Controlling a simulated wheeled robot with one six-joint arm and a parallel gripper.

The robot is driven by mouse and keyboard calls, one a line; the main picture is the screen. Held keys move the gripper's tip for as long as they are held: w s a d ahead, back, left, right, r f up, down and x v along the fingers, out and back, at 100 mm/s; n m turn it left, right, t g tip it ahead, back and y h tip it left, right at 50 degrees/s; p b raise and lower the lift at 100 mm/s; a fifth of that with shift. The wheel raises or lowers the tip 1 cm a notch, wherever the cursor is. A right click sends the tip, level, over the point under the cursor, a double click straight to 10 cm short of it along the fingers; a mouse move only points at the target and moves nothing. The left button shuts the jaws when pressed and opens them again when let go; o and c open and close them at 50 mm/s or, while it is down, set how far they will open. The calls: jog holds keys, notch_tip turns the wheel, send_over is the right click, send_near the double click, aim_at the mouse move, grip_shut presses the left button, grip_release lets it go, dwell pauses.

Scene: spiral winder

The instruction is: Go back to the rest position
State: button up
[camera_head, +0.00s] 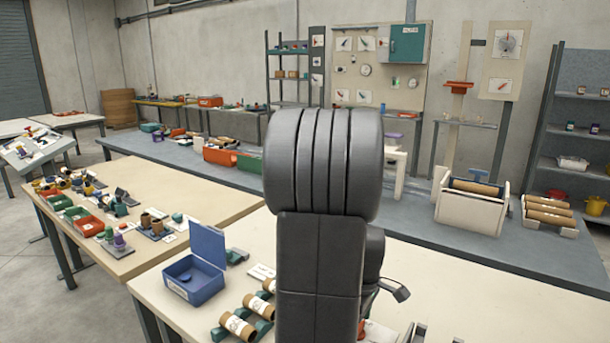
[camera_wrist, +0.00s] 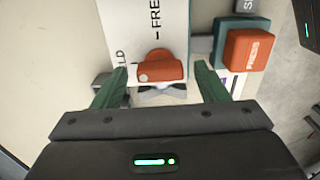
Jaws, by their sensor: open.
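My gripper (camera_wrist: 161,74) shows in the wrist view with its two green fingers spread wide and nothing held between them. Below the fingers, an orange knob or lever (camera_wrist: 160,68) sits on a grey mount, on or beside a white board (camera_wrist: 150,28) with the partly readable words "FRE" and "LD". I cannot tell whether the fingers touch anything. An orange block marked "PRESS" (camera_wrist: 250,49) on a teal base is right of the fingers. In the head view my own dark arm stands upright in the middle and hides part of the near table; the gripper itself is not clear there.
On the near cream table (camera_head: 480,300) are an open blue box (camera_head: 194,283) and several brown tubes (camera_head: 237,325) on green holders. A second table at left holds red and green trays (camera_head: 86,222). A long grey-blue bench (camera_head: 420,225) bearing a white roller unit (camera_head: 470,210) runs behind.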

notch_tip(320, 180, up, 14)
notch_tip(320, 180, down, 14)
jog(key=shift+r, duration=0.15)
jog(key=shift+f+m, duration=0.2)
jog(key=shift+m, duration=0.1)
jog(key=m, duration=0.4)
jog(key=shift+m, duration=0.3)
jog(key=m, duration=0.4)
jog(key=shift+b, duration=0.35)
jog(key=m, duration=0.4)
jog(key=shift+m, duration=0.4)
jog(key=m+b, duration=0.1)
jog(key=m, duration=0.3)
jog(key=shift+r, duration=0.1)
